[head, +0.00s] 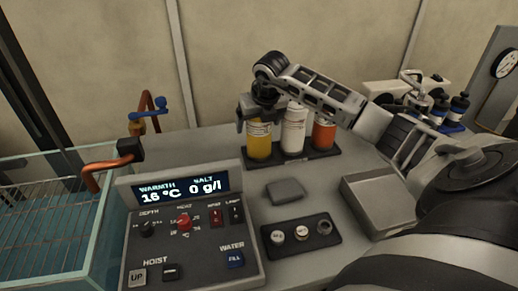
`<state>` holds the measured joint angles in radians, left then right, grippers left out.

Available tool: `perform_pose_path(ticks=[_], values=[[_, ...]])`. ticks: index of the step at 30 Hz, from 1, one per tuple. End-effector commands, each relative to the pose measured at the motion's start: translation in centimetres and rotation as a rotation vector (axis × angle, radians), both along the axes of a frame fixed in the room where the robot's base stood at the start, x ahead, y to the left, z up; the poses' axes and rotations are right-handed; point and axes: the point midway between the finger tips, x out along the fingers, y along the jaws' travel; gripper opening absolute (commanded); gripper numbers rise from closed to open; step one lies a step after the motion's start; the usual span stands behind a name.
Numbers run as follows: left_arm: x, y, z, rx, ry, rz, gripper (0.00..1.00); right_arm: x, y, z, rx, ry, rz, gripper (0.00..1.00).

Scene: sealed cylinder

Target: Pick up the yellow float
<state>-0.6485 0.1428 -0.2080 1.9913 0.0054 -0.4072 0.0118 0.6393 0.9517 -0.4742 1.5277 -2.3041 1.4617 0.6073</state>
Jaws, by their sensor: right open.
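The yellow float (258,147) is a cylinder standing upright at the left end of a dark rack (296,159), at the back of the bench. A white one (293,133) and an orange one (323,135) stand beside it. My right arm reaches in from the right, and its open gripper (257,119) points down at the top of the yellow float. The gripper hides the float's top; I cannot tell whether the fingers touch it. My left gripper is not in view.
A control panel (190,237) with a lit display stands in front. A glass tank (50,225) with water and a wire basket is at left, near an orange pipe (108,164).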

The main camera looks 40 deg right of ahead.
Motion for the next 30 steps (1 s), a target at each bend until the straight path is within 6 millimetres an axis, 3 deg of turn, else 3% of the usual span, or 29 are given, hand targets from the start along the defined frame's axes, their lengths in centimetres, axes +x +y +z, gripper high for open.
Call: perform_pose_path(ticks=[2, 10, 20, 30], values=[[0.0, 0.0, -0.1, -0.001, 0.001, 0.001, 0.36, 0.0, 0.0, 0.0, 0.0, 0.0, 0.0, 0.82], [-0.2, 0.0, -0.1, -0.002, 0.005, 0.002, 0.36, 0.0, 0.0, 0.0, 0.0, 0.0, 0.0, 0.07], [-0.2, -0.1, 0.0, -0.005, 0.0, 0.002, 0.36, 0.1, -0.1, 1.0, -0.001, -0.007, -0.001, 0.06], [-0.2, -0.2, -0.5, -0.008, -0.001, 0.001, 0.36, 0.1, 0.0, 7.3, -0.001, -0.009, -0.001, 0.06]])
